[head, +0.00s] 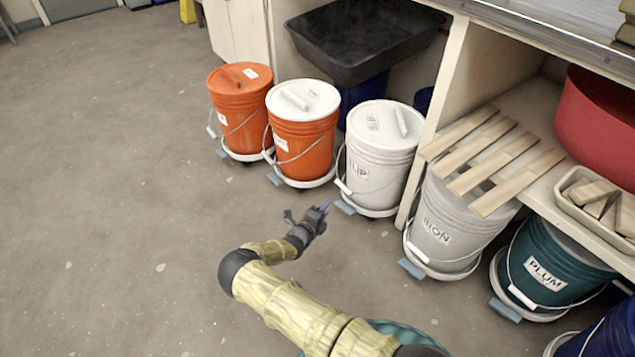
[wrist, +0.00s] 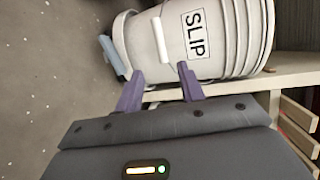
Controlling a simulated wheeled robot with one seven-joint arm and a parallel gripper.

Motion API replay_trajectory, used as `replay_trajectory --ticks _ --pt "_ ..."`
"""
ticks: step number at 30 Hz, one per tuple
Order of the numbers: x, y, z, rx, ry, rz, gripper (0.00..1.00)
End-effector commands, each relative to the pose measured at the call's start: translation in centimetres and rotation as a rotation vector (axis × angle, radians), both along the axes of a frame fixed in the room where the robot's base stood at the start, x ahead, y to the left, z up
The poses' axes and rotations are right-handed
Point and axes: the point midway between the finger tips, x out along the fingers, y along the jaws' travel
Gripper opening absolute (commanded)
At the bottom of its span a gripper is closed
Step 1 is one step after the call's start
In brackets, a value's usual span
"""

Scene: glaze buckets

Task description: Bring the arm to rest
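My gripper (head: 324,208) is stretched out over the floor in the head view, in front of the white SLIP bucket (head: 378,160). In the wrist view, its two purple fingers (wrist: 160,85) stand apart with nothing between them. The SLIP bucket (wrist: 215,40) shows sideways beyond the fingertips, with its white handle grip close to them. I cannot tell whether the fingers touch the bucket; in the head view they look apart from it. My arm (head: 290,295) reaches up from the bottom of the head view with a bent elbow.
Two orange buckets (head: 240,105) (head: 302,130) stand left of SLIP on wheeled bases. A grey-white bucket (head: 440,230) and a teal PLUM bucket (head: 560,270) stand right, by a shelf with wooden slats (head: 465,131). A black tub (head: 362,40) sits behind. The floor at left is clear.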

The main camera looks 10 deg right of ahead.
Motion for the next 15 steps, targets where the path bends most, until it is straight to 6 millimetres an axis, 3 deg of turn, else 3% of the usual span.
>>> replay_trajectory --ticks 8,15 --pt "-0.1 -0.4 0.8 0.037 -0.019 -0.034 0.39" --pt "-2.0 -4.4 5.7 0.314 -0.178 -0.320 0.39"
